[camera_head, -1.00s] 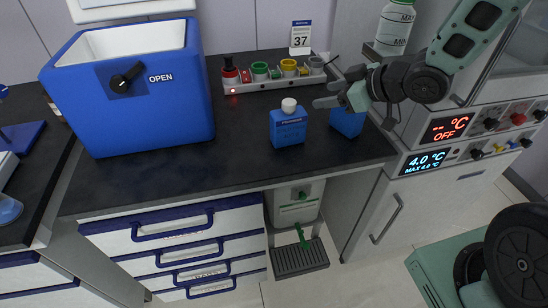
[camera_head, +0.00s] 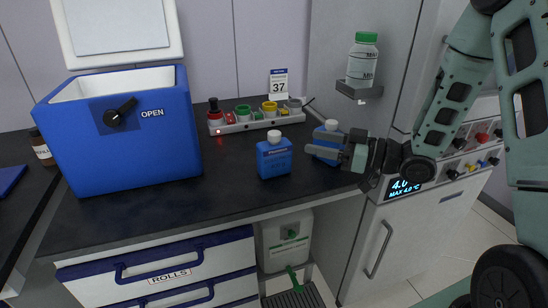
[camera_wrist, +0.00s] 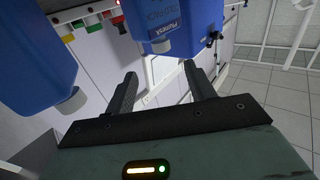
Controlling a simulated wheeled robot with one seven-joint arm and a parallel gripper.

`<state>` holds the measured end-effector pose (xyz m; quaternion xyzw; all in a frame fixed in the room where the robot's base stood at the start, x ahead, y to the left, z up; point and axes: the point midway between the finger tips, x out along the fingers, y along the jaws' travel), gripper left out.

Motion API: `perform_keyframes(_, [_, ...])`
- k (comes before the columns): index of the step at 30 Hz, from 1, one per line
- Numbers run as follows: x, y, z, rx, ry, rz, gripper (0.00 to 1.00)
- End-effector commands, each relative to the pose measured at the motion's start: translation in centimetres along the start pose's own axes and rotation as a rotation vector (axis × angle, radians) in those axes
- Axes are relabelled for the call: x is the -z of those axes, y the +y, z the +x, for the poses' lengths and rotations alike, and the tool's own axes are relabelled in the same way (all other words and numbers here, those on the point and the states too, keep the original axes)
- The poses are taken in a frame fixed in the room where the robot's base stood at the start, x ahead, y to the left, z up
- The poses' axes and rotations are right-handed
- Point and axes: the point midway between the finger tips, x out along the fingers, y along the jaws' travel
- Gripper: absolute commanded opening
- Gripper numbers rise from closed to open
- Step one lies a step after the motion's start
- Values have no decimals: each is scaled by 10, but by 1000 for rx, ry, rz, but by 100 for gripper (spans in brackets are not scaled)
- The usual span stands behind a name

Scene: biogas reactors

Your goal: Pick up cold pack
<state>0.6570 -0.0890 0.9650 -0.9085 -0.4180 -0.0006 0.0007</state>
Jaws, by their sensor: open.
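The left pack (camera_head: 274,160) stands clear. The right pack (camera_head: 330,161) is partly hidden behind my gripper (camera_head: 317,144), whose fingers overlap its body in the head view. In the wrist view my gripper (camera_wrist: 160,88) is open, with nothing between its fingers. There, one labelled blue pack (camera_wrist: 170,22) shows inverted just beyond the fingertips, and another blue pack (camera_wrist: 32,55) is at the left.
A blue cooler box (camera_head: 125,150) with its white lid raised stands at the counter's left. A rack of coloured pieces (camera_head: 250,121) is behind the packs. A green-capped bottle (camera_head: 362,62) sits on a wall shelf. A fridge unit (camera_head: 412,225) is at right.

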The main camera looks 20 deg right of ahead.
Motion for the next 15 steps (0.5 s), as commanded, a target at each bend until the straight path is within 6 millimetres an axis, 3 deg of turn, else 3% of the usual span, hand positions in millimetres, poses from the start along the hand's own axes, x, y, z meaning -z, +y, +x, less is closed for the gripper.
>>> perform_keyframes(6, [1, -1, 44, 3, -1, 0, 54])
perform_keyframes(15, [1, -1, 68, 0, -2, 0, 54])
